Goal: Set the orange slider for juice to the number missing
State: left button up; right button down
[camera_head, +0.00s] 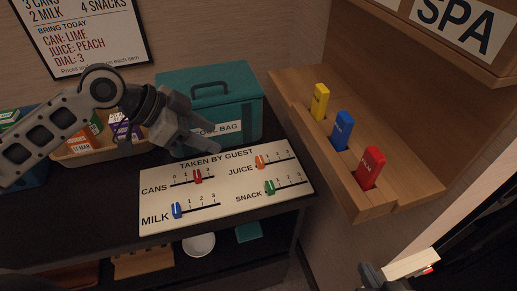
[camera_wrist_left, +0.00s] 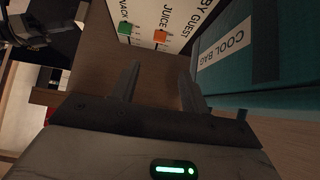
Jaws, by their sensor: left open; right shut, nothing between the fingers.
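The white "TAKEN BY GUEST" board (camera_head: 225,222) lies on the dark counter with four slider rows. The orange juice slider (camera_head: 260,162) is near the left, low end of its scale; the exact number is hard to read. It also shows in the left wrist view (camera_wrist_left: 160,36), beyond the fingertips. My left gripper (camera_head: 208,140) is open and empty, above the board's back edge in front of the cool bag, left of the orange slider and not touching it. Its two fingers show apart in the wrist view (camera_wrist_left: 160,82). My right gripper (camera_head: 372,276) is partly visible at the bottom edge, shut and empty.
Red cans (camera_head: 198,176), blue milk (camera_head: 177,210) and green snack (camera_head: 270,187) sliders share the board. A teal cool bag (camera_head: 235,92) stands behind it. A wall sign (camera_head: 82,35) reads 2 milk, 4 snacks. A wooden shelf (camera_head: 335,165) with yellow, blue and red pieces is right.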

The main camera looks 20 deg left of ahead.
aim_at(259, 159)
pick_arm(q)
jog(key=x, duration=1.3)
jog(key=shift+s+d+b, duration=0.1)
jog(key=shift+b, duration=0.3)
jog(key=shift+d+f, duration=0.3)
jog(key=shift+f, duration=0.1)
pick_arm(e)
jog(key=shift+s+f, duration=0.35)
